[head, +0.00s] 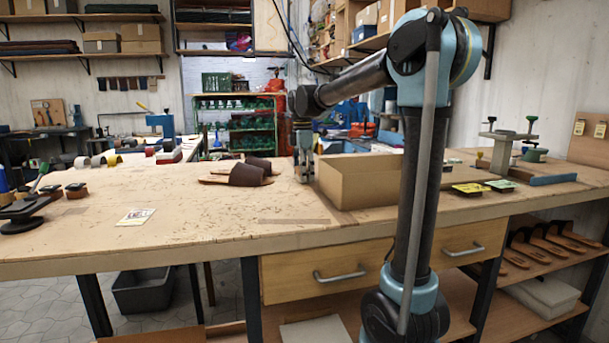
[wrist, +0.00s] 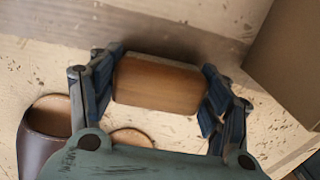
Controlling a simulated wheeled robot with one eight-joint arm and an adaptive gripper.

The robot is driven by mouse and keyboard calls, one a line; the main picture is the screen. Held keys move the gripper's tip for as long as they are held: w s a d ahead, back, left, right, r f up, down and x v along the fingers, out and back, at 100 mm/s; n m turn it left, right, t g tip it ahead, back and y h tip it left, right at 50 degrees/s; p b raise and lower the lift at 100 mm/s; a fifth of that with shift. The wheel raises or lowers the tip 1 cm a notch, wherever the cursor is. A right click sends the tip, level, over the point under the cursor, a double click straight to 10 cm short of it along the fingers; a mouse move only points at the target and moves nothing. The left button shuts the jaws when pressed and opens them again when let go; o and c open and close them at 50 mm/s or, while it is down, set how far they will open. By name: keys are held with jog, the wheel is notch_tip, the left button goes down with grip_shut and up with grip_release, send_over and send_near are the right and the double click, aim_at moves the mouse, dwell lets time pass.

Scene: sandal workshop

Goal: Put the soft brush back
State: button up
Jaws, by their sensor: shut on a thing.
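The soft brush shows in the wrist view as a smooth brown wooden block (wrist: 158,83) with rounded edges, held between the two fingers. Its bristles are hidden. My gripper (wrist: 158,88) is shut on its ends, over the workbench. In the head view my gripper (head: 304,172) points down just left of the cardboard box and right of the sandals. The brush is hard to make out there. Two other brown-topped brushes (head: 77,190) lie at the bench's left end.
The open cardboard box (head: 365,185) stands close right of my gripper; its wall (wrist: 290,50) shows in the wrist view. Brown sandals (head: 247,175) lie to the left. A card (head: 135,217) lies at the bench's front left. The bench (head: 210,225) is mostly clear in front.

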jog(key=shift+f, duration=0.1)
jog(key=o, duration=1.1)
notch_tip(320, 180, up, 12)
jog(key=shift+a+r, duration=0.15)
